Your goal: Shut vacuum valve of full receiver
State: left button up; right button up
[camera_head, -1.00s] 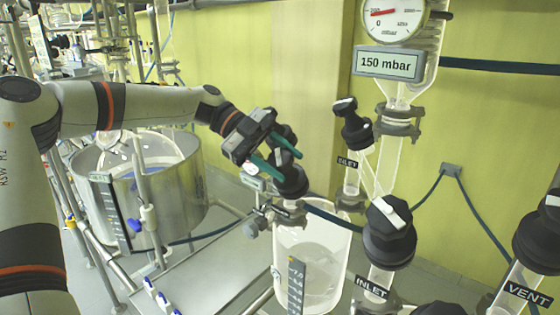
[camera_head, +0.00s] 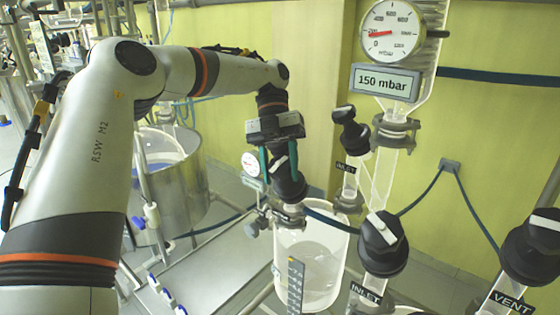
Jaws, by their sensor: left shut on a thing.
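My left gripper (camera_head: 279,172) points down from above, its green fingers on either side of a black valve knob (camera_head: 289,188), and is shut on it. The fingers and gripper body hide part of this knob, and I cannot read a label on it. The valve sits on a metal-clamped fitting above a clear receiver (camera_head: 322,262) with a dark scale strip (camera_head: 295,282). The receiver's liquid level is hard to make out. My right gripper is not in view.
Right of my gripper are black knobs marked INLET (camera_head: 350,130), INLET (camera_head: 382,243) and VENT (camera_head: 533,248). A dial gauge (camera_head: 393,31) hangs above a sign reading 150 mbar (camera_head: 385,82). A steel vessel (camera_head: 180,195) stands behind my left arm.

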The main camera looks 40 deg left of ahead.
pick_arm(q)
jog(key=shift+f+m+g+y+p, duration=0.1)
jog(key=shift+m+g+y+p, duration=0.2)
jog(key=shift+m+y+p, duration=0.35)
jog(key=shift+f+m+y, duration=0.1)
jog(key=shift+m+y, duration=0.65)
jog(key=shift+y, duration=0.3)
jog(key=m+y, duration=0.4)
jog(key=shift+s+y, duration=0.1)
jog(key=shift+y, duration=0.3)
jog(key=m+t+y, duration=0.2)
jog(key=m+y, duration=0.1)
jog(key=shift+a+f+m+y, duration=0.1)
jog(key=shift+a+m+y, duration=0.05)
jog(key=shift+m+y, duration=0.2)
jog(key=shift+y, duration=0.25)
jog(key=o, duration=0.8)
jog(key=shift+c, duration=0.2)
jog(key=shift+o, duration=1.2)
jog(key=shift+a, duration=0.1)
jog(key=shift+r, duration=0.2)
